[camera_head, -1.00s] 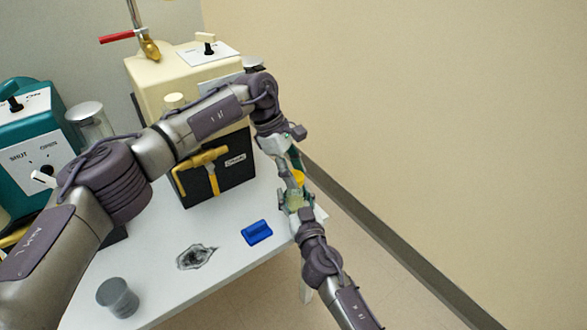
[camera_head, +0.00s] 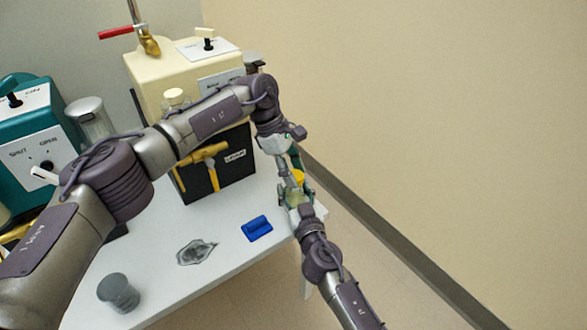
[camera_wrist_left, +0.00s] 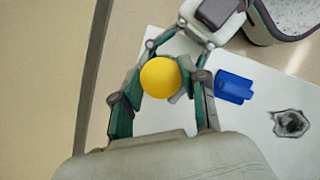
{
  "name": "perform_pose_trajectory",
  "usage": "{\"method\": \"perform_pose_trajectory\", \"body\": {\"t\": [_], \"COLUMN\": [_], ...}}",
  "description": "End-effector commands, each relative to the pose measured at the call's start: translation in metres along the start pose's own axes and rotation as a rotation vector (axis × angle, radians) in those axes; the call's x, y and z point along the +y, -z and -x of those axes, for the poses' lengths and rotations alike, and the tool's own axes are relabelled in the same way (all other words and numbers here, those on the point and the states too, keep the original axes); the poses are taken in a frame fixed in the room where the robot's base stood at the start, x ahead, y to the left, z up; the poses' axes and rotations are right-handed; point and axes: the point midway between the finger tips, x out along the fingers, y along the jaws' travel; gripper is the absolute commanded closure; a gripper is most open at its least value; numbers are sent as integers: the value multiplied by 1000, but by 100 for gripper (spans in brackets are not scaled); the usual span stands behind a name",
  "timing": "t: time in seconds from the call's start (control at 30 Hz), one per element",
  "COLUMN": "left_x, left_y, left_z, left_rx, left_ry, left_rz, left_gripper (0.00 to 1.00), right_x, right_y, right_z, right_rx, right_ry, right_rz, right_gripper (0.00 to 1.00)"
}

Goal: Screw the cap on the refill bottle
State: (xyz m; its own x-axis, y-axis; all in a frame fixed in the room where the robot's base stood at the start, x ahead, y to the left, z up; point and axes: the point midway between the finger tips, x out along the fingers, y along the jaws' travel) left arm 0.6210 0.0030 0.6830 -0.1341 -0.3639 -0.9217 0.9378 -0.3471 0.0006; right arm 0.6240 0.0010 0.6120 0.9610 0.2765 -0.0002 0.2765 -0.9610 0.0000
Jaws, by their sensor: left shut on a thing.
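The yellow cap (camera_wrist_left: 160,77) is between the fingers of my left gripper (camera_wrist_left: 158,88) in the left wrist view, and the gripper is shut on it. In the head view the cap (camera_head: 297,177) shows just below my left gripper (camera_head: 296,168). The pale, see-through refill bottle (camera_head: 294,197) shows in part directly below the cap, between the fingers of my right gripper (camera_head: 298,198), which appears shut on it. The bottle is mostly hidden by the fingers. Whether cap and bottle neck touch cannot be told.
A blue block-like holder (camera_head: 257,228) and a dark-edged patch (camera_head: 196,252) are on the white table (camera_head: 225,225). A grey cylinder (camera_head: 118,293) stands at the front left. Cream (camera_head: 150,80) and teal (camera_head: 30,150) boxes stand behind. The wall is to the right.

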Motion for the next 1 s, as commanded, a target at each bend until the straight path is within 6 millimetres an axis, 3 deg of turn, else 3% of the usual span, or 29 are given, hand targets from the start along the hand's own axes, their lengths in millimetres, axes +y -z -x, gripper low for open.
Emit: {"method": "perform_pose_trajectory", "body": {"t": [0.37,0.67,0.7,0.8,1.0], "left_x": [2,1,1,1,1], "left_y": [0,0,0,0,0], "left_z": [0,1,1,1,1], "left_rx": [3,0,0,0,0], "left_ry": [109,115,115,115,115], "left_rz": [-260,-277,-277,-276,-275], "left_gripper": [70,70,50,33,31], "right_x": [0,0,0,0,0], "right_y": [0,0,0,0,0], "right_z": [0,0,0,0,0], "right_rx": [0,-1,-1,-1,-1], "right_ry": [0,0,0,0,-1], "right_rz": [1,0,0,0,0], "right_gripper": [100,100,100,100,100]}}
